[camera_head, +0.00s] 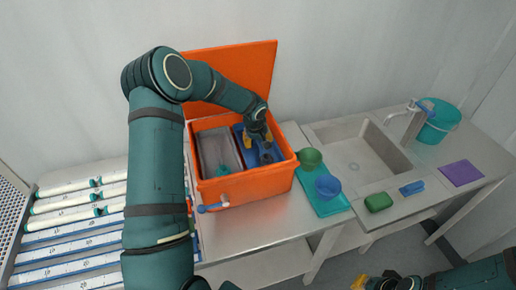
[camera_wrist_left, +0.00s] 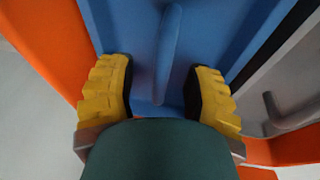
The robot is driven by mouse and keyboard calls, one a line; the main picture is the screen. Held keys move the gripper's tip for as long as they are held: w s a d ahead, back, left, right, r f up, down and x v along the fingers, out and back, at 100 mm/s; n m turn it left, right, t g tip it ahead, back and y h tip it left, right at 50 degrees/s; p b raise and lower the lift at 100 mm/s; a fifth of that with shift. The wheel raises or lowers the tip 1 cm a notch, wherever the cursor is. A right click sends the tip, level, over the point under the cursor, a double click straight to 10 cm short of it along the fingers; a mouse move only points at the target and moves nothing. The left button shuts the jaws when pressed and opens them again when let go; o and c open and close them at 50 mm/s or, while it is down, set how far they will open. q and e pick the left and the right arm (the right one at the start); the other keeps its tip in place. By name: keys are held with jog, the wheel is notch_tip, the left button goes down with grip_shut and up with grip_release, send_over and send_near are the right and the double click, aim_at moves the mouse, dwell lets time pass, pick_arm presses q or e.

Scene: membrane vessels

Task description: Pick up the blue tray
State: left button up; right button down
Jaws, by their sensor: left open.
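The blue tray (camera_head: 273,156) sits inside the orange box, in its right part. In the left wrist view the blue tray (camera_wrist_left: 205,35) fills the middle, with a raised blue bar (camera_wrist_left: 166,50) running along it. My left gripper (camera_head: 258,139) is over the tray, pointing down, and hides part of it. In the wrist view my left gripper (camera_wrist_left: 161,92) has its yellow fingers apart, one on each side of the bar. A gap shows between bar and fingers. My right gripper (camera_head: 370,283) is partly in view at the bottom edge; its jaws are unclear.
The orange box (camera_head: 240,190) has its lid raised behind. A grey tray (camera_head: 217,150) lies left of the blue one. Green and blue cups stand on a teal mat (camera_head: 330,207) at right, before a sink (camera_head: 353,160). White tubes lie on a rack at left.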

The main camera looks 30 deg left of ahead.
pick_arm(q)
grip_shut()
jog(key=shift+r, duration=0.1)
dwell(0.3)
